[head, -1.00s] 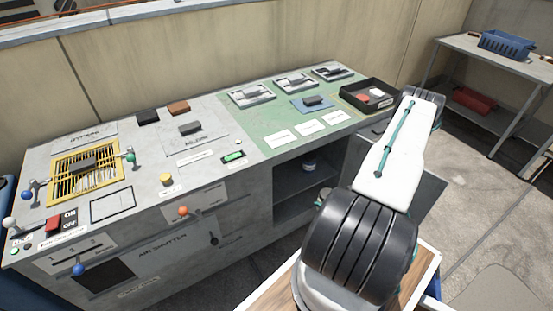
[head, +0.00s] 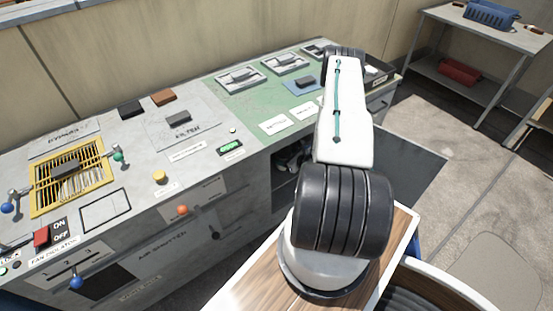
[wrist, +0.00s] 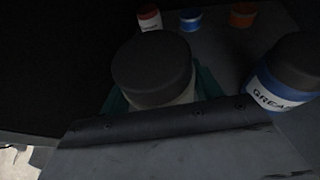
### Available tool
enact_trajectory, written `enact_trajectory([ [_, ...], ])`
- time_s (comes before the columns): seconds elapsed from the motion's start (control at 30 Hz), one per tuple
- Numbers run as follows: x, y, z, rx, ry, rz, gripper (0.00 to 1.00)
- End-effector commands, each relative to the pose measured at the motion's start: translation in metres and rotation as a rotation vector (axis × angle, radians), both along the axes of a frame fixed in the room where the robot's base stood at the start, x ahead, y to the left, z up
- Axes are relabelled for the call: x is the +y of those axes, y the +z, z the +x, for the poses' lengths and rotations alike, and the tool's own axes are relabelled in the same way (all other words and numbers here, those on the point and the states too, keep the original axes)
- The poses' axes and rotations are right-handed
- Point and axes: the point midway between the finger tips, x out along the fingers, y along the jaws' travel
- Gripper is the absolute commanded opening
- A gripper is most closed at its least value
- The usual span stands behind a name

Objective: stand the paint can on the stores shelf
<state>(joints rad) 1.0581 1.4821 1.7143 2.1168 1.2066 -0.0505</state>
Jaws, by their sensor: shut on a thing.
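In the wrist view my gripper (wrist: 158,90) has its teal fingers on either side of a can with a broad dark lid and a pale body, which I take for the paint can (wrist: 152,68). The gripper is shut on it. Its label is hidden. The can appears upright, inside a dark space; whether its base touches the surface below cannot be told. In the head view my arm reaches toward the dark open bay under the bench (head: 286,180), and the can cannot be made out there.
A blue-labelled grease can (wrist: 280,85) stands close on the right. Behind are small red (wrist: 149,18), blue (wrist: 191,19) and orange (wrist: 242,15) containers. A steel rack (head: 425,62) with a blue basket (head: 492,14) and red box (head: 459,70) stands far right.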

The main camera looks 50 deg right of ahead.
Motion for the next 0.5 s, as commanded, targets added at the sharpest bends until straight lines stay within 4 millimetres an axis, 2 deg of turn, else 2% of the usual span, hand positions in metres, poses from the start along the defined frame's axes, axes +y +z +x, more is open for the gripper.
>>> enact_trajectory([
  [0.1,0.001,0.000,0.021,-0.001,0.004,-0.002,0.30],
  [0.37,0.002,0.000,0.040,-0.001,0.005,-0.002,0.30],
  [0.5,0.003,-0.023,0.039,0.001,0.003,0.001,0.30],
])
